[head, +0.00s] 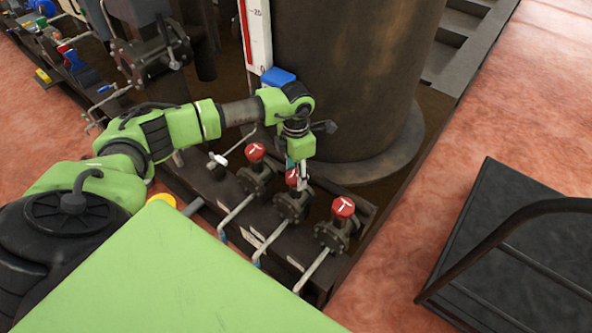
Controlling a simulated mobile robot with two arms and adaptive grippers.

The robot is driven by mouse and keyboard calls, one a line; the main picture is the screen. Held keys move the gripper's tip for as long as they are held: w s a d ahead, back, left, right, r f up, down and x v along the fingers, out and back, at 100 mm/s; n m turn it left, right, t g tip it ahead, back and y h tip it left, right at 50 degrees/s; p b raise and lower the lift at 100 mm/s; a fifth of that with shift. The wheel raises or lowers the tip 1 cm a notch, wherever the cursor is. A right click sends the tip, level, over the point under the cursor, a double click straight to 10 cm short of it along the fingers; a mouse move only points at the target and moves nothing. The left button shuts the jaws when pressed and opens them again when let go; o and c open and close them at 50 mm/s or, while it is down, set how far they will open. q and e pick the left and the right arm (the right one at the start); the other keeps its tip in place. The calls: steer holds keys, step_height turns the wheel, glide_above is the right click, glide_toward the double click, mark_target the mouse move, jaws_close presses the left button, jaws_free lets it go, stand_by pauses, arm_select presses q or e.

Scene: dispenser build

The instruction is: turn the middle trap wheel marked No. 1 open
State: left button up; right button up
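Three small valves with red wheels stand in a row at the foot of the big dark column. The middle red wheel (291,178) is partly hidden by my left gripper (297,174). The gripper points down from above at that wheel, its fingers at the wheel's right side. I cannot tell whether they touch or grip it. The left red wheel (255,152) and the right red wheel (343,207) are in plain view, each with a white mark on top. The No. 1 marking is too small to read. My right gripper is not in view.
The dark column (345,80) stands just behind the valves, with a white level gauge (257,35) on its left. Pipes run from the valves toward the front. A black cart with a handrail (500,235) stands at right. Reddish floor (440,160) between is clear.

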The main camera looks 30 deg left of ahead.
mark_target(296, 175)
arm_select(q)
steer(key=shift+o, duration=1.1)
steer(key=shift+r, duration=0.15)
step_height(296, 175, up, 12)
